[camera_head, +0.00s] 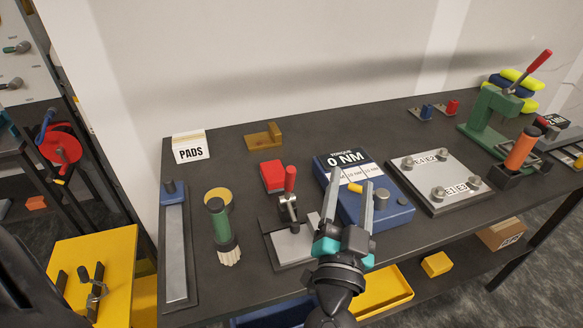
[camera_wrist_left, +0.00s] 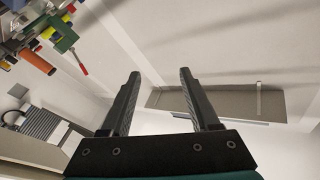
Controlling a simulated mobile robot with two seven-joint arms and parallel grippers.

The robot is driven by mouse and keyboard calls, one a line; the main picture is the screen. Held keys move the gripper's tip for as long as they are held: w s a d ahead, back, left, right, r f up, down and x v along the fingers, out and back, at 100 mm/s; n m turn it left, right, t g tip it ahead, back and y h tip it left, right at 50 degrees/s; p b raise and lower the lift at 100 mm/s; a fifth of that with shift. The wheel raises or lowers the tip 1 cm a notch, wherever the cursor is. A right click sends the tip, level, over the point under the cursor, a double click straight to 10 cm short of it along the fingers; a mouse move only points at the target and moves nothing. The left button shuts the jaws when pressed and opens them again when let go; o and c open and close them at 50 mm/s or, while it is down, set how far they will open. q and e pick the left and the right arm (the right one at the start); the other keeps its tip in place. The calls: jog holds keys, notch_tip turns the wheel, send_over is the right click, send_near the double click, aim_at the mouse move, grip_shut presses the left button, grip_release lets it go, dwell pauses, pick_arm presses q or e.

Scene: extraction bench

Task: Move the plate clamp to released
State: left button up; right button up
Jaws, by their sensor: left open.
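The plate clamp (camera_head: 290,202) has a red handle that stands roughly upright above a grey metal plate (camera_head: 292,247) on a dark base. It is near the front middle of the bench. My left gripper (camera_head: 351,184) is right of the clamp, over the blue torque meter. It is open, its fingers point away toward the wall, and nothing shows between them as held. The left wrist view shows its two fingers (camera_wrist_left: 158,90) spread apart and empty. The plate clamp is not seen in that view. My right gripper is not in view.
The blue torque meter (camera_head: 399,215) lies just under and beside my gripper. A red block (camera_head: 272,176) sits behind the clamp. A plate with several knobs (camera_head: 440,178) and a green press (camera_head: 490,110) are to the right.

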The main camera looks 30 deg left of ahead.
aim_at(289, 168)
pick_arm(q)
jog(key=s+a+f+n+g+y, duration=0.5)
jog(key=s+a+n, duration=0.1)
jog(key=s+n, duration=0.15)
jog(key=shift+n+g, duration=0.3)
jog(key=shift+n, duration=0.25)
jog(key=p+x, duration=0.1)
jog(key=x, duration=0.3)
jog(key=p+x, duration=0.1)
jog(key=x, duration=0.4)
jog(key=p+x, duration=0.1)
jog(key=x, duration=0.4)
jog(key=shift+w+d+r, duration=0.1)
jog(key=shift+w+d, duration=0.15)
jog(key=shift+w, duration=0.2)
jog(key=shift+w+a, duration=0.4)
jog(key=shift+w, duration=0.1)
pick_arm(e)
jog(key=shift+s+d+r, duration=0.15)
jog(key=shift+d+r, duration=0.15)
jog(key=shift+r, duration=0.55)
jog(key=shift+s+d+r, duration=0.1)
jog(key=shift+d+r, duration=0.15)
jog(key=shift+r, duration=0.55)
pick_arm(q)
grip_shut()
